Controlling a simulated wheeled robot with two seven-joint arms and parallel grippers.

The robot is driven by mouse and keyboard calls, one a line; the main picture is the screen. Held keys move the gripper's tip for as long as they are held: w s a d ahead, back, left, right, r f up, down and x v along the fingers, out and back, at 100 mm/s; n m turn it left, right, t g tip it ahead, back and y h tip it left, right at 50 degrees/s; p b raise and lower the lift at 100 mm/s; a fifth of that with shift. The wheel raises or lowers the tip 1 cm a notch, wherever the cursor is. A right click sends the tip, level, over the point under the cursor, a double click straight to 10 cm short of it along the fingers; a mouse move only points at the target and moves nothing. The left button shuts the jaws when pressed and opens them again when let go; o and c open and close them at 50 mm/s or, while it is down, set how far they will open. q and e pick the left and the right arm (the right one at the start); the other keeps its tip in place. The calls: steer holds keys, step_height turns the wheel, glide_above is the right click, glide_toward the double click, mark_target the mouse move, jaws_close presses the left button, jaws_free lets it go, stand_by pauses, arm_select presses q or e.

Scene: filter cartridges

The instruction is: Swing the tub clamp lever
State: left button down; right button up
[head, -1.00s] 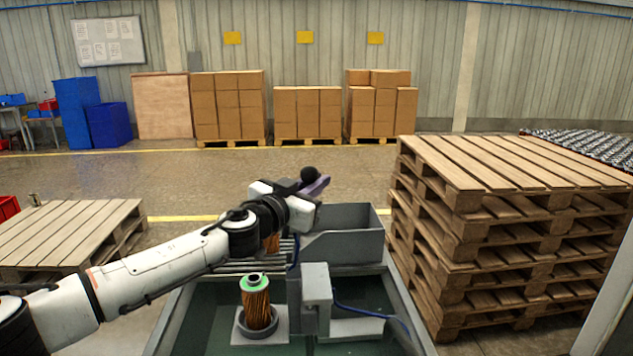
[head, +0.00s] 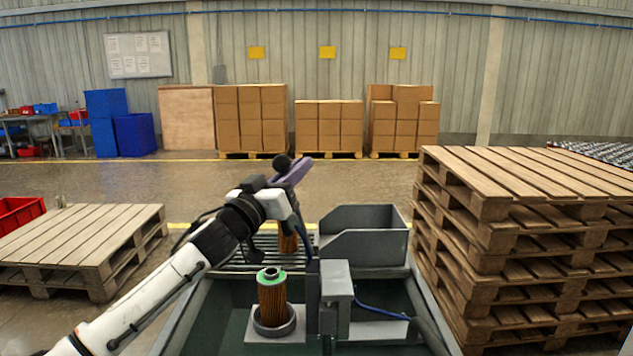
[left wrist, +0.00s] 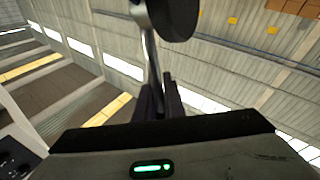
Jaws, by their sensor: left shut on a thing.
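The clamp lever shows as a black ball knob (head: 282,163) above my left gripper (head: 285,187) in the head view. In the left wrist view, its shiny metal rod (left wrist: 152,60) rises from between the dark fingers (left wrist: 160,101) to the knob (left wrist: 175,15). My left gripper is shut on the rod, below the knob. A flat purple piece (head: 295,171) slants beside the knob; I cannot tell what it belongs to. The tub (head: 193,318) lies below, and the lever's pivot is hidden behind my gripper. My right gripper is not in view.
An orange filter cartridge with a green top (head: 272,296) stands in a round holder in the tub. Beside it is a grey post (head: 336,290). A grey bin (head: 365,248) sits behind. Stacked pallets (head: 480,250) block the right; a low pallet (head: 80,235) lies left.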

arm_select(q)
steer(key=a+n+t+b, duration=0.1)
steer(key=a+n, duration=0.1)
steer(key=a, duration=0.1)
steer(key=shift+a, duration=0.2)
stand_by(0.3)
steer(key=c, duration=1.8)
jaws_free()
steer(key=shift+c, duration=0.2)
steer(key=shift+f, duration=0.1)
steer(key=b, duration=0.1)
glide_toward(281, 170)
steer(key=w+f, duration=0.1)
steer(key=w, duration=0.4)
steer(key=shift+s+a+f, duration=0.2)
steer(key=shift+a+f, duration=0.05)
steer(key=shift+a, duration=0.1)
